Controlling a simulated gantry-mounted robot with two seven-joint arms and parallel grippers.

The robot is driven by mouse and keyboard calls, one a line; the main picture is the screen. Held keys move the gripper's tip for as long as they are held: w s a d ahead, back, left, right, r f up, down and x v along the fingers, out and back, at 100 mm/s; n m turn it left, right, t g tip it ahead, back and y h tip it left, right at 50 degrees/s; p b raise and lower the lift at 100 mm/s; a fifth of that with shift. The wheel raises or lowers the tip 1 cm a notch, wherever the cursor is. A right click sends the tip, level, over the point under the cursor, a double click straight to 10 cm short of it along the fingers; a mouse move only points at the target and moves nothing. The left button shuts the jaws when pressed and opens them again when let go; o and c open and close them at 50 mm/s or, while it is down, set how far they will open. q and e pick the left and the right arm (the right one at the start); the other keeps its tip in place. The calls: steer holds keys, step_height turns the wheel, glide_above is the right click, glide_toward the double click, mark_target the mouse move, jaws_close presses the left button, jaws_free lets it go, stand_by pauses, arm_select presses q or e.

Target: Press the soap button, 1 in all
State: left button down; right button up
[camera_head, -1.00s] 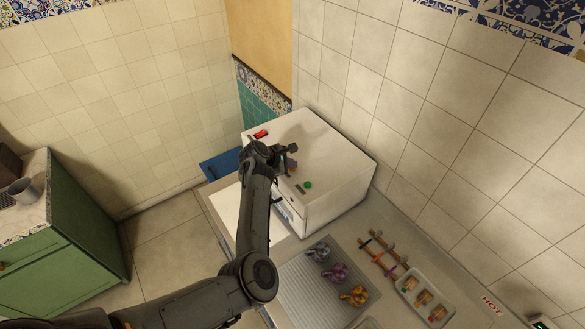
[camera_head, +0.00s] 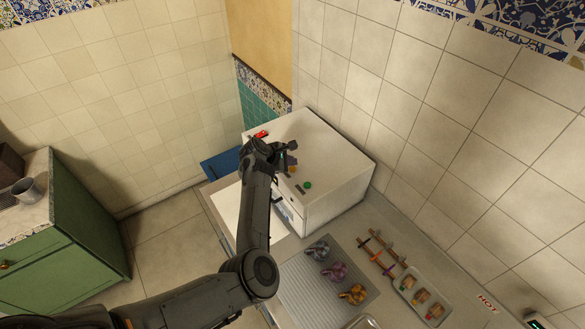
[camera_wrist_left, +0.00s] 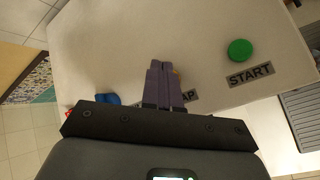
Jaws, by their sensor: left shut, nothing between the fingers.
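The white machine (camera_head: 335,160) stands on the counter with coloured buttons on its top. The soap button (camera_head: 291,168) is a small orange one, just beside my left gripper (camera_head: 291,152) in the head view. In the left wrist view only a sliver of the soap button (camera_wrist_left: 177,72) shows behind the fingers, and its label (camera_wrist_left: 188,96) is partly covered, with "AP" readable. My left gripper (camera_wrist_left: 164,66) is shut and empty, its fingertips over the machine's top near this button. I cannot tell whether they touch. My right gripper is not in view.
A green button (camera_head: 307,185) labelled START sits next to the soap button. A red part (camera_head: 261,134) is at the machine's far left edge. A tiled wall closes the right side.

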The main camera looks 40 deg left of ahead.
mark_target(290, 172)
arm_select(q)
steer(key=shift+r+p, duration=2.1)
steer(key=shift+r, duration=0.35)
steer(key=s+a+f+m+g+y+p, duration=0.1)
steer(key=s+a+m+y, duration=0.1)
steer(key=s+m, duration=0.35)
steer(key=s+a+m+g+y+p, duration=0.1)
steer(key=s+a+m+y, duration=0.15)
steer(key=s, duration=0.65)
steer(key=s+d+r+m+g+h+p, duration=0.1)
steer(key=s+d+m+g+h, duration=0.2)
steer(key=s+d+m, duration=1.5)
steer(key=s+d, duration=0.8)
steer(key=s, duration=0.1)
steer(key=shift+d+r+m+p, duration=0.15)
steer(key=shift+m+p, duration=0.2)
steer(key=shift+m, duration=0.05)
